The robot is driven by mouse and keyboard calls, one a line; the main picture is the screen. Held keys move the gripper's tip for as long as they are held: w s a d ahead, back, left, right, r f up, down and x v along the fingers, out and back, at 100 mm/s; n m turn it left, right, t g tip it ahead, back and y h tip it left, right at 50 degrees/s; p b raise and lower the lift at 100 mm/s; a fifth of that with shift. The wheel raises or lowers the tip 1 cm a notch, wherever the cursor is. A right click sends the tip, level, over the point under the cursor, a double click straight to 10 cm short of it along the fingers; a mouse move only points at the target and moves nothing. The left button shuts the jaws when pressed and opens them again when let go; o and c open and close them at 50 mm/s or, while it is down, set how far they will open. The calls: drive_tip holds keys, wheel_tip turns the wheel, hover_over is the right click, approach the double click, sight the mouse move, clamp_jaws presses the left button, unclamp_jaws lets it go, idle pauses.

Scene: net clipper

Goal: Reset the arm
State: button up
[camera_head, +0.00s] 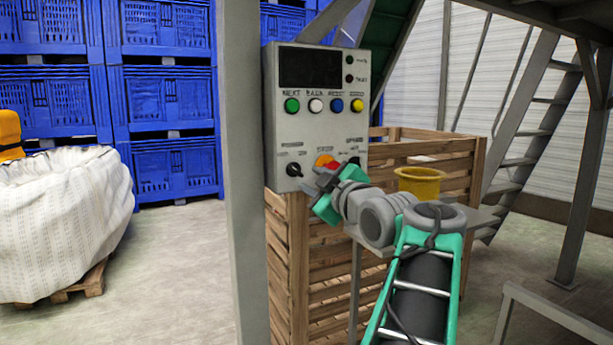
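My gripper (318,190) is at the end of my grey and green arm, in front of the lower part of a grey control box (315,130). The box carries a dark screen (310,67) and a row of green, white, blue and yellow buttons. Lower down are a black knob (294,170) and an orange and red button (325,162), partly hidden behind my gripper. I cannot tell whether the gripper touches the box. Its fingers are small and overlap the panel, so whether they are open or shut is unclear.
A grey post (240,200) stands just left of the box. Wooden crates (320,290) stand below and behind it. Metal stairs (525,130) rise at the right. A white sack (60,220) and blue crates (165,100) are at the left.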

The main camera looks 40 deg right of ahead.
drive_tip(key=shift+v, duration=1.05)
